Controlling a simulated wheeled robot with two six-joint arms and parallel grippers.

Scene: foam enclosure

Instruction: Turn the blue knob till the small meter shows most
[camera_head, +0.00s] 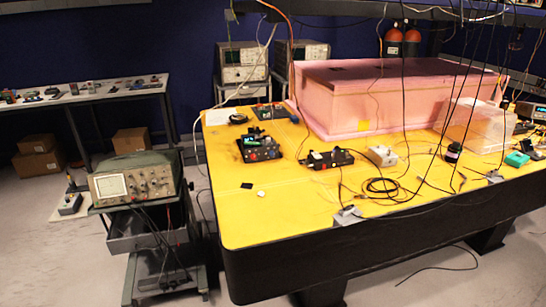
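No blue knob can be made out clearly at this size. A black control box (260,148) with a small greenish display and tiny knobs sits on the left part of the yellow table (255,215). A second black box (328,159) with a pale top part lies to its right, with a white box (382,156) beside it. Another small box (270,111) with coloured parts stands behind, near the pink foam. I cannot tell which of these is the small meter, and no reading is legible. Neither of my grippers is in view.
A pink foam enclosure (345,105) fills the table's back, with a clear plastic box (475,125) at right. Cables hang and coil over the table's right half. An oscilloscope (135,182) stands on a cart at left. The table's front left is mostly clear.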

